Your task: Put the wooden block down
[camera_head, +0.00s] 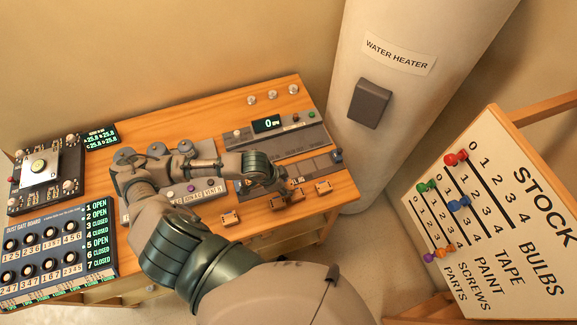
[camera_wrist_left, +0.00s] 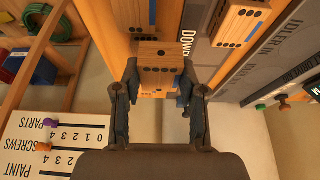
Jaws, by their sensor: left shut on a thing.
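My left gripper (camera_head: 282,186) reaches over the right part of the wooden workbench (camera_head: 345,198). In the left wrist view my left gripper (camera_wrist_left: 160,82) has a finger on each side of a wooden block (camera_wrist_left: 160,58) with dark dots and is shut on it. The block is close over the bench's edge area; I cannot tell whether it touches the surface. The gripper hides part of the bench. My right gripper is not in view.
A grey panel with a display (camera_head: 268,124) stands behind the gripper. A dust gate board (camera_head: 55,250) is at the left. The water heater (camera_head: 400,90) rises right of the bench, and a stock board (camera_head: 490,205) stands at the far right.

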